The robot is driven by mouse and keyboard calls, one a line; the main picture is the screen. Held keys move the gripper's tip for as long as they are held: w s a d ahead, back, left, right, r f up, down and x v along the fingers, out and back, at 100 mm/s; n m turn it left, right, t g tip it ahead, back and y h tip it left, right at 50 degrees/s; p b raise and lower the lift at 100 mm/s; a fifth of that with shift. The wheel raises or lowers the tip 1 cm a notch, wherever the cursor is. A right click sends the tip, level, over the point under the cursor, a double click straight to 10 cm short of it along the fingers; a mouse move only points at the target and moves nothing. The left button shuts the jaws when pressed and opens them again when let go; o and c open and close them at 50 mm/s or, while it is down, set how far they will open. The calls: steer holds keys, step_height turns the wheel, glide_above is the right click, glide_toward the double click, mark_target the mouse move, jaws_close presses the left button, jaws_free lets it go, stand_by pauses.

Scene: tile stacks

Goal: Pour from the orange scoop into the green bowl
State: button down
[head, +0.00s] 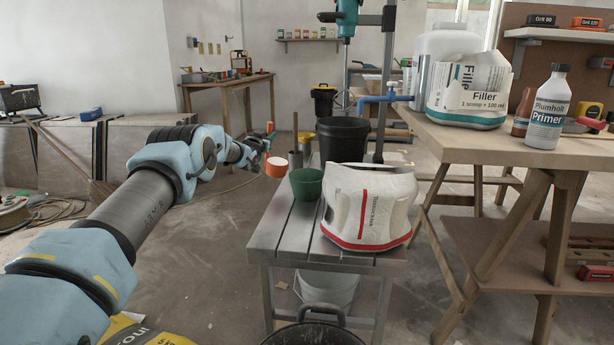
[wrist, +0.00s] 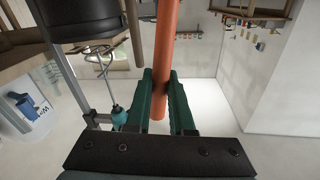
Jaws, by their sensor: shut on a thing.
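The orange scoop (head: 276,170) is beside and slightly above the green bowl (head: 306,186) in the head view, just left of its rim. A pale surface shows at the top of the scoop's cup; whether it is filling cannot be told. The bowl sits upright on the slatted metal bench, its inside mostly hidden. My gripper (head: 261,146) is small at the end of the outstretched arm. In the wrist view my gripper (wrist: 163,85) is shut on the scoop's orange handle (wrist: 163,50); the cup is out of that view.
A white and red sack (head: 368,208) stands right of the bowl on the metal bench (head: 290,238). A wooden table (head: 480,150) with a filler tub (head: 470,95) and primer bottle (head: 548,112) is at right.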

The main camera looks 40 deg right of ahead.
steer(key=s+d+r+m+h, duration=0.1)
steer(key=s+d+r+m, duration=0.3)
steer(key=s, duration=0.4)
steer(key=shift+d+r+m, duration=0.35)
steer(key=shift+r+m, duration=0.15)
steer(key=shift+m, duration=0.1)
stand_by(1.8)
steer(key=shift+s+d, duration=0.1)
steer(key=shift+s, duration=0.05)
steer(key=shift+s+d+r+m+h, duration=0.15)
steer(key=shift+s+d+m, duration=0.2)
steer(key=shift+s+m, duration=0.25)
steer(key=shift+s+d+f+m+h, duration=0.15)
steer(key=shift+s+d+m, duration=0.15)
steer(key=shift+s+m, duration=0.25)
steer(key=shift+s+d+f+m+h+b, duration=0.15)
steer(key=shift+s+d+f+m+b, duration=0.1)
steer(key=shift+s+f+m+b, duration=0.25)
steer(key=shift+s+d+f+m+h+b, duration=0.15)
steer(key=shift+s+d+f+m, duration=0.1)
steer(key=shift+m, duration=0.3)
stand_by(0.5)
steer(key=shift+s+d+f+m+g, duration=0.15)
steer(key=shift+s+d+m+g, duration=0.25)
steer(key=shift+s+m, duration=0.45)
stand_by(0.5)
steer(key=shift+s+d+f+m+h, duration=0.25)
steer(key=shift+f+m+h, duration=0.05)
steer(key=shift+f+m, duration=0.25)
